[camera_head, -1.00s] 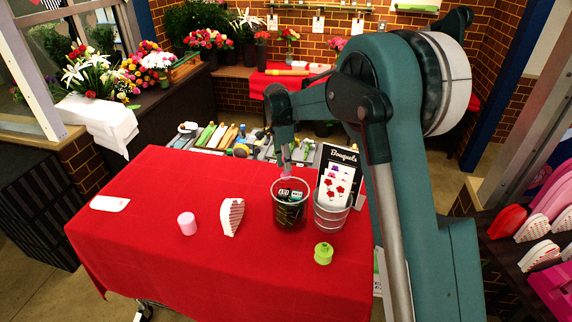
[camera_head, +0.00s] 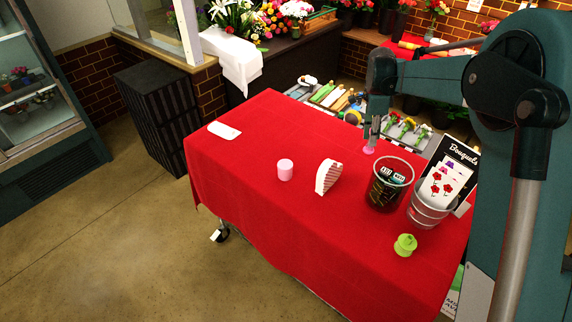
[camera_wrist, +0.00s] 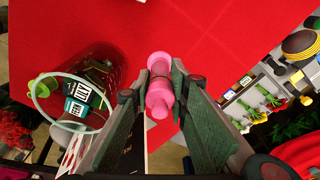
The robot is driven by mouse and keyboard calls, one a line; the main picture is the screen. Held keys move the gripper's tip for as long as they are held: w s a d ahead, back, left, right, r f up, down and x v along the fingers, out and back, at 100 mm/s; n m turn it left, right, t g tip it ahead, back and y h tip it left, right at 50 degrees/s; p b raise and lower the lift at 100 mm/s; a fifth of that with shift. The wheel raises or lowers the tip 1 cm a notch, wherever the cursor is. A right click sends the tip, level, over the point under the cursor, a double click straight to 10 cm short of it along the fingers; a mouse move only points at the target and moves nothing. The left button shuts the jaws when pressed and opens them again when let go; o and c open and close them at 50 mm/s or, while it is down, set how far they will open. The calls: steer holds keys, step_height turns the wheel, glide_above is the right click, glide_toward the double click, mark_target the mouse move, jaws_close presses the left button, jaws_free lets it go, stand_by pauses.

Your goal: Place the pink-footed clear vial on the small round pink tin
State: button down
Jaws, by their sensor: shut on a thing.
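My gripper (camera_head: 371,138) is shut on the clear vial, whose pink foot (camera_head: 368,150) shows just below the fingers, above the far side of the red table. In the wrist view the vial (camera_wrist: 160,68) sits between the two fingers of my gripper (camera_wrist: 160,88), with pink ends and a narrow see-through middle; the fingers hide part of it. The small round pink tin (camera_head: 285,169) stands upright on the red cloth, left of my gripper and nearer the camera. Its top is bare. I cannot make out the tin in the wrist view.
A dark clear bin (camera_head: 389,190) with labelled items stands just right of my gripper, beside a metal bucket (camera_head: 428,208) with cards. A white-and-red striped wedge (camera_head: 327,176) stands between tin and bin. A green pot (camera_head: 405,245) is nearer. Cloth left of the tin is mostly clear.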

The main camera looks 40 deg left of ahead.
steer(key=s+a+r, duration=0.3)
steer(key=s+a, duration=0.8)
steer(key=a, duration=0.3)
step_height(320, 180, up, 3)
glide_above(285, 164)
steer(key=shift+f+m, duration=0.2)
steer(key=shift+m, duration=0.1)
step_height(285, 164, down, 6)
steer(key=shift+f, duration=0.2)
steer(key=shift+f, duration=1.8)
steer(key=shift+f, duration=0.1)
